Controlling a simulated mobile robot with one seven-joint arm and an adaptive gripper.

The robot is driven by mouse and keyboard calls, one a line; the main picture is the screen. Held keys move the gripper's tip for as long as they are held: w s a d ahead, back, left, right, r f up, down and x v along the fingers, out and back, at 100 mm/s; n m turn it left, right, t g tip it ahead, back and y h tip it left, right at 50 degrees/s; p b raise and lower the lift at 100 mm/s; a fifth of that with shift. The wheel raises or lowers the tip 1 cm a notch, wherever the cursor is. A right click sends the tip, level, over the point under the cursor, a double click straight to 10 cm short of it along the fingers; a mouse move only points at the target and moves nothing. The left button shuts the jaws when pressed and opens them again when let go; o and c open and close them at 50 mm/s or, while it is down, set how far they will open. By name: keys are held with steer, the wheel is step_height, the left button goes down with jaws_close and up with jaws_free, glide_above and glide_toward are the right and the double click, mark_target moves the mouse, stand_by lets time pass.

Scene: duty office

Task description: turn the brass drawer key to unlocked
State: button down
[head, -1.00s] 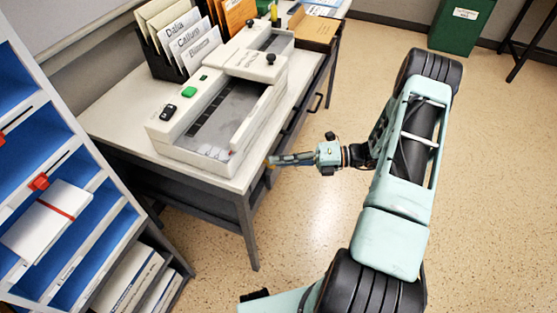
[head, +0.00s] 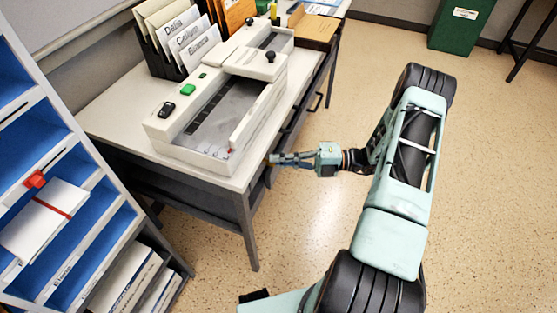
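The brass drawer key cannot be made out in the head view. The desk's dark drawer fronts (head: 291,122) run along its right side, with dark handles. My gripper (head: 272,158) reaches left from the arm, its fingertips close to the desk's edge at the near drawer. I cannot tell whether the fingertips touch anything there or whether the fingers are apart. The lock area at the fingertips is too small to read.
A white machine (head: 170,140) with green and black buttons stands on the desk (head: 110,108). A file rack (head: 160,62) stands behind it. A blue sorting shelf (head: 85,262) is at the left, a green bin (head: 459,32) at the back.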

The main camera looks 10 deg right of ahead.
steer(key=c, duration=2.2)
jaws_free()
steer(key=shift+o, duration=0.2)
steer(key=v, duration=1.2)
steer(key=shift+f, duration=0.1)
